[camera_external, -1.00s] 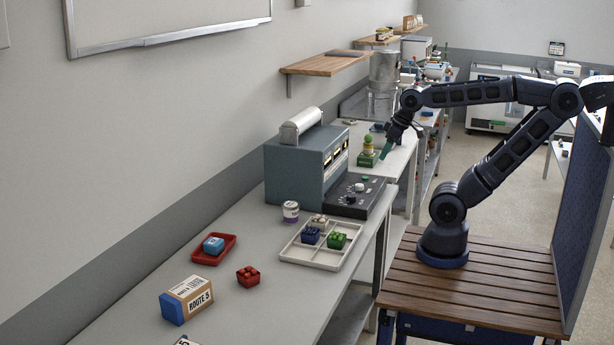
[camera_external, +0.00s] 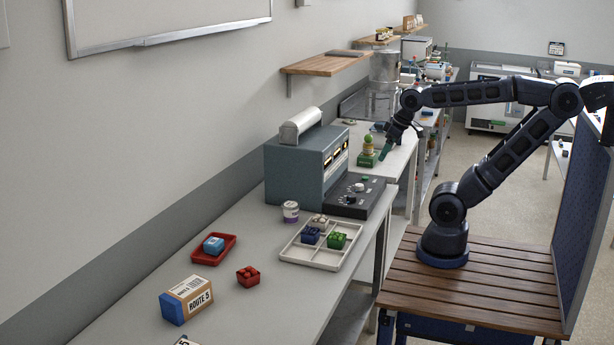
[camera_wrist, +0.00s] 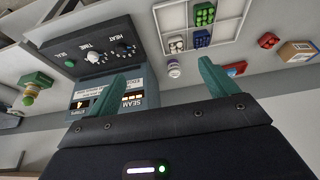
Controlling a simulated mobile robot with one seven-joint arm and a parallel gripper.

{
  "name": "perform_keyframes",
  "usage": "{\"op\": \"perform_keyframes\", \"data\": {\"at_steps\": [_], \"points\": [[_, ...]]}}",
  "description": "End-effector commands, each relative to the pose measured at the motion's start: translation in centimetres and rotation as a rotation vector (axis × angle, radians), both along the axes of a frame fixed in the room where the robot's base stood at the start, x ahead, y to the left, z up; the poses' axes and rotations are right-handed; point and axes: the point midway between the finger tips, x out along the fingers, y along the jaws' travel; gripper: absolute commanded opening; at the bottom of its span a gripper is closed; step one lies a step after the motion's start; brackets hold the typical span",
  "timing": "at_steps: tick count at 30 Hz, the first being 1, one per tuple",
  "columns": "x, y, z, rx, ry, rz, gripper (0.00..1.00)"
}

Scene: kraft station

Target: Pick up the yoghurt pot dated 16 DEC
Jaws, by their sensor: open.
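A small white pot with a purple band (camera_external: 290,211) stands upright on the grey bench, in front of the grey sealing machine and left of the divided tray. It also shows small in the wrist view (camera_wrist: 174,69). No date can be read on it, so I cannot tell whether it is the 16 DEC pot. I see no other clear yoghurt pot. My gripper (camera_external: 385,152) is open and empty, in the air beyond the machine and well away from the pot. Its two green fingers (camera_wrist: 160,82) stand apart in the wrist view.
The sealing machine (camera_external: 297,165) with its black control panel stands close to the pot. The white divided tray (camera_external: 312,262) holds several small blocks. A red tray (camera_external: 228,252), a red block (camera_external: 248,276) and a ROUTE 5 box (camera_external: 187,300) lie nearer. A green-based stamp-like object (camera_external: 367,158) stands near my gripper.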

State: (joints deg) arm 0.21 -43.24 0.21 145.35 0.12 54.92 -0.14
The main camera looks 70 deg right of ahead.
Motion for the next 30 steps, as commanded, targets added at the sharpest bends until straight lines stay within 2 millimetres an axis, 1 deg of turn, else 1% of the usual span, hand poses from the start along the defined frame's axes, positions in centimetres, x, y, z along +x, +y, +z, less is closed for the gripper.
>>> {"op": "perform_keyframes", "data": {"at_steps": [7,11,14,21,26,30], "points": [[0.1,0.0,0.0,0.001,0.001,-0.003,0.85],[1.3,0.0,0.2,0.01,0.014,-0.026,0.85],[3.2,0.1,0.3,0.025,0.033,-0.064,0.85],[8.9,0.2,0.1,0.061,0.084,-0.186,0.85],[12.8,0.5,-0.8,0.08,0.117,-0.268,0.85],[16.3,0.7,-1.8,0.094,0.143,-0.341,0.85]]}}
